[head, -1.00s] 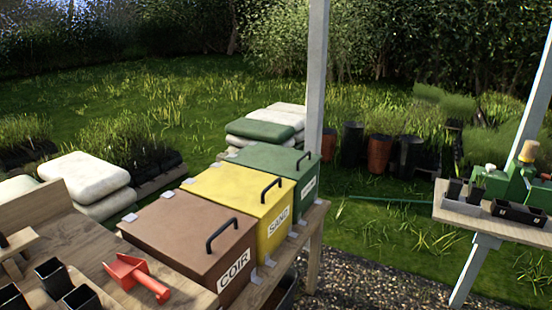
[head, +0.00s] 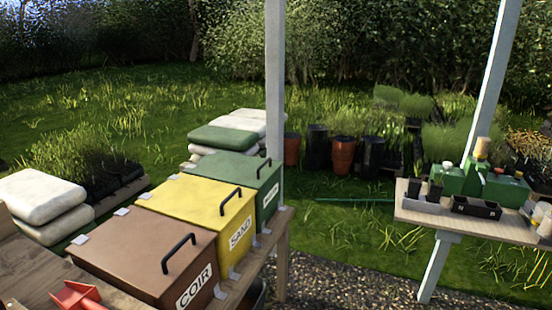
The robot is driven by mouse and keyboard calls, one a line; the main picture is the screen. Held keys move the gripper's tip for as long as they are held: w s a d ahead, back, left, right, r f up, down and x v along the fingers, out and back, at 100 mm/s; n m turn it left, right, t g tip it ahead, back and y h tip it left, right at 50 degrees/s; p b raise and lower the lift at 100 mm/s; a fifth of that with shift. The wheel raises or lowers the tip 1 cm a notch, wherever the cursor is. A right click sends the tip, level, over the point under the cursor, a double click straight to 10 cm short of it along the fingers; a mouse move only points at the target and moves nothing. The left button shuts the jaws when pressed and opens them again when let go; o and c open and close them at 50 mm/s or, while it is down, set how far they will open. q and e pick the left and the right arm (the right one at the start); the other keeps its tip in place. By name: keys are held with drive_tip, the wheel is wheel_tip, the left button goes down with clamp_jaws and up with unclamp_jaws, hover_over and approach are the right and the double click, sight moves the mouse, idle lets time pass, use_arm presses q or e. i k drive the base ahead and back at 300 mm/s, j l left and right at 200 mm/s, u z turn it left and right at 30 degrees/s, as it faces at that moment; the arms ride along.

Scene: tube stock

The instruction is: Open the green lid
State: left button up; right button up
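The green lid (head: 240,168) is shut on the far bin of a row of three on a wooden bench. It has a dark bar handle (head: 264,168) near its front right edge. The label on the green bin's front is too small to read. Neither of my grippers is in the head view.
The yellow SAND bin (head: 195,206) and the brown COIR bin (head: 142,252) stand nearer, both shut. A white post (head: 276,110) rises beside the green bin. A red scoop (head: 75,294) lies at lower left. A side table (head: 490,226) with pots stands right, past gravel.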

sight(245, 171)
drive_tip(key=i+l+z, duration=0.75)
drive_tip(key=i, duration=0.2)
drive_tip(key=j, duration=0.1)
